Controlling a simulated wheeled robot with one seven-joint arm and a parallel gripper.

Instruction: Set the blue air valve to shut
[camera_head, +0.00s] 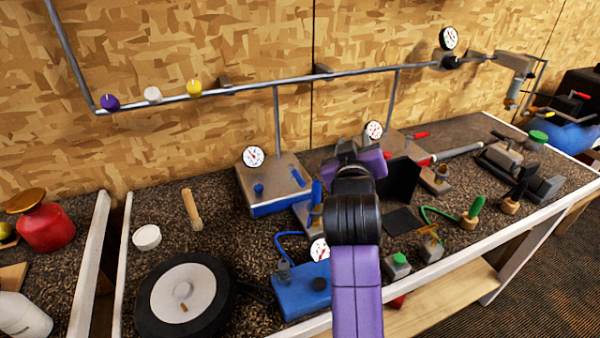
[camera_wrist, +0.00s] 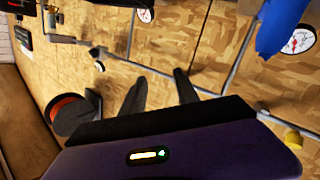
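Two blue handles show in the head view. One is a short blue lever (camera_head: 297,176) on top of the metal box with a blue base (camera_head: 262,210). The other is a thicker upright blue handle (camera_head: 316,194) in front of that box; I cannot tell which is the air valve, nor its setting. My gripper (camera_head: 356,160) is just right of and above both, with its fingers hidden by the wrist. In the wrist view my gripper (camera_wrist: 162,84) has its two dark fingers apart with nothing between them. A large blue part (camera_wrist: 281,24) shows at upper right, away from the fingers.
A pressure gauge (camera_head: 253,157) stands on the box's back edge, and a second gauge (camera_head: 374,130) stands behind my wrist. A blue unit (camera_head: 300,293) sits in front. A black panel (camera_head: 399,178) is close at right. A pipe (camera_head: 270,81) crosses the wall behind.

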